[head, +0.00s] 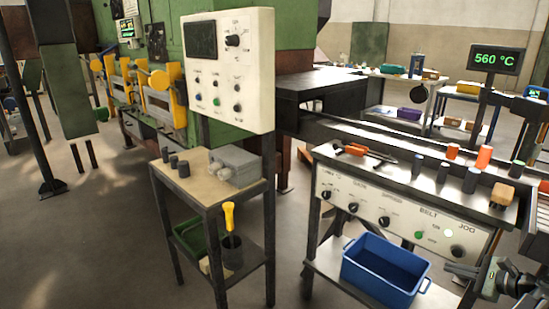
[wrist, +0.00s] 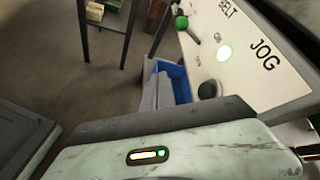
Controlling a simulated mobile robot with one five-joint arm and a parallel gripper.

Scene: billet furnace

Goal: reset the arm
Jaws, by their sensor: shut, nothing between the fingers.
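My gripper (head: 460,271) is at the lower right of the head view, in front of the control panel with the BELT and JOG labels (head: 400,208) and to the right of the blue bin (head: 385,290). It is shut and empty. In the wrist view, the pale gripper body with a small lit indicator fills the bottom. The panel's white face (wrist: 250,50) and part of the blue bin (wrist: 180,78) show beyond it. Most of my arm is outside the head view.
A small wooden-topped stand (head: 205,200) is to the left. A 560 °C display (head: 495,59) stands behind.

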